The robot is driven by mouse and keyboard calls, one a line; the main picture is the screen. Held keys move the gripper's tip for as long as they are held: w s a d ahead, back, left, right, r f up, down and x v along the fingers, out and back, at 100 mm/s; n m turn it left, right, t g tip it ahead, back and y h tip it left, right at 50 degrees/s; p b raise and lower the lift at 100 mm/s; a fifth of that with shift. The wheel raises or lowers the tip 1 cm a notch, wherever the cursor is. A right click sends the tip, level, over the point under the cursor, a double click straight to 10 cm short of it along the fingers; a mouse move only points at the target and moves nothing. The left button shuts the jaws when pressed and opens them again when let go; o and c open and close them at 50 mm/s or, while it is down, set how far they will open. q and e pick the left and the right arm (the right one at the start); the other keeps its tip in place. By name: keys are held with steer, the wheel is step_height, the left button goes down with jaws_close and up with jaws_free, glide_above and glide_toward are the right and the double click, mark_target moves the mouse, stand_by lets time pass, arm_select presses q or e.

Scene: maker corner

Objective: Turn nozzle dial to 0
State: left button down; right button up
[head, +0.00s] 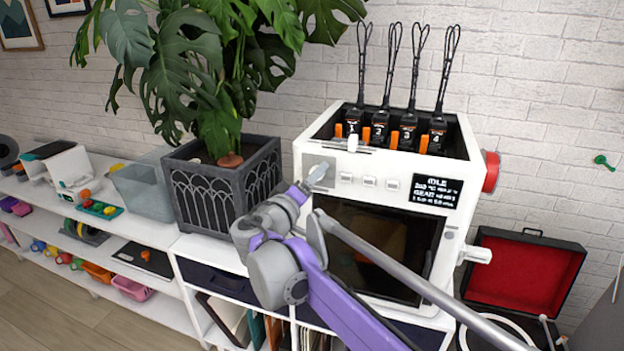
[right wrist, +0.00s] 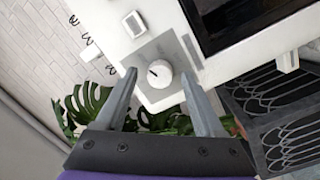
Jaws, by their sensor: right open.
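The nozzle dial (right wrist: 160,73) is a round white knob with a short dark pointer mark, set on a grey plate (right wrist: 165,48) on the white printer. In the right wrist view the pointer mark lies toward the left of the knob. No numbers are readable. My right gripper (right wrist: 158,77) is open, with a fingertip on either side of the dial; I cannot tell whether they touch it. In the head view the right gripper (head: 305,189) is at the printer's (head: 455,183) upper left front, covering much of the dial area. My left gripper is not in view.
The printer carries a display (head: 437,191), several white switches and several numbered black nozzle tools (head: 408,133). A potted plant (head: 229,195) stands close on its left. An open red-lined case (head: 525,272) is at right. Shelves with bins are at left.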

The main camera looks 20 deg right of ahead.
jaws_close()
stand_by(0.3)
steer(key=shift+n, duration=0.4)
steer(key=shift+d+n+t+p, duration=0.1)
steer(key=shift+n+t+p, duration=0.5)
steer(key=shift+n, duration=2.85)
steer(key=shift+n+t+p, duration=0.1)
steer(key=shift+n+p, duration=0.85)
steer(key=shift+n, duration=2.5)
